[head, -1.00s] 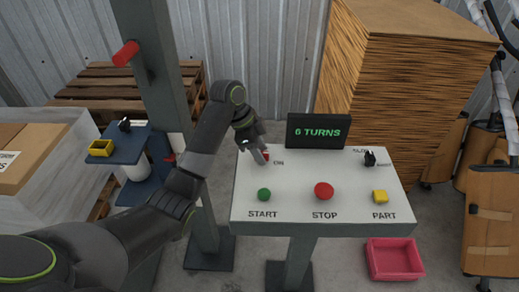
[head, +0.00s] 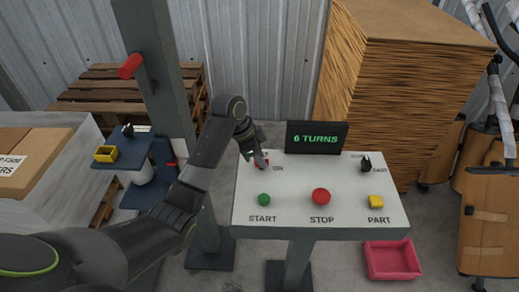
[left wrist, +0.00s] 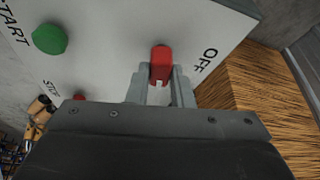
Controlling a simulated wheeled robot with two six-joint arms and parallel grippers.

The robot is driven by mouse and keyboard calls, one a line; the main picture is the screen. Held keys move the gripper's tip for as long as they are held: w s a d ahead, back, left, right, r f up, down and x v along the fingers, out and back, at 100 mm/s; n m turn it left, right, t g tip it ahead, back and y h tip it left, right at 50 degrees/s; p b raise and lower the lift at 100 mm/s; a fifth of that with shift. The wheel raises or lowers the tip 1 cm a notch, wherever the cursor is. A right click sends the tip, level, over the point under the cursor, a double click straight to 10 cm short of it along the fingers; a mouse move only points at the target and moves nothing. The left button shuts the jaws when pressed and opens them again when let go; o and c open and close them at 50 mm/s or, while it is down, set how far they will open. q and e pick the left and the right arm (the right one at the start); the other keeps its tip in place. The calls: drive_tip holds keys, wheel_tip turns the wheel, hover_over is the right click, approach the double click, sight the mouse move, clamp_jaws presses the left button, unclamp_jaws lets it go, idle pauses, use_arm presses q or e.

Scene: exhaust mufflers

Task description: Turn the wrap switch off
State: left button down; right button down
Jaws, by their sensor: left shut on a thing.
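The wrap switch is a small red switch (head: 266,164) at the back left of the white control panel (head: 320,172). An ON label shows to its right in the head view. In the left wrist view the red switch (left wrist: 160,62) stands between my finger tips, with an OFF label on its other side. My left gripper (head: 259,160) reaches down from the left and is shut on the red switch. The fingers hide part of the switch, so I cannot tell which way it is set. My right gripper is not in view.
The panel also carries a green START button (head: 264,199), a red STOP button (head: 321,196), a yellow PART button (head: 376,202) and a black selector (head: 366,163). A display (head: 317,137) reads "6 TURNS". A pink bin (head: 392,260) sits on the floor below. Stacked cardboard (head: 405,95) stands behind.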

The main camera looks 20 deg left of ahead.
use_arm(q)
drive_tip(key=n+y+p, duration=0.1)
drive_tip(key=n+p, duration=0.2)
drive_tip(key=p, duration=0.1)
drive_tip(key=n+t+p, duration=0.1)
drive_tip(key=n+p, duration=0.2)
drive_tip(key=n+t+y+p, duration=0.1)
drive_tip(key=n+p, duration=0.2)
drive_tip(key=p, duration=0.1)
drive_tip(key=shift+s+d+r+y+p, duration=0.2)
drive_tip(key=shift+d+r+y+p, duration=0.05)
drive_tip(key=shift+y+p, duration=0.05)
drive_tip(key=n+y+p, duration=0.1)
drive_tip(key=n, duration=0.1)
drive_tip(key=shift+f+n, duration=0.15)
drive_tip(key=shift+n, duration=0.25)
drive_tip(key=shift+d+f+n+y+p, duration=0.1)
drive_tip(key=shift+n+y+p, duration=0.4)
drive_tip(key=shift+n, duration=1.3)
drive_tip(key=c, duration=1.3)
unclamp_jaws()
drive_tip(key=shift+y, duration=0.3)
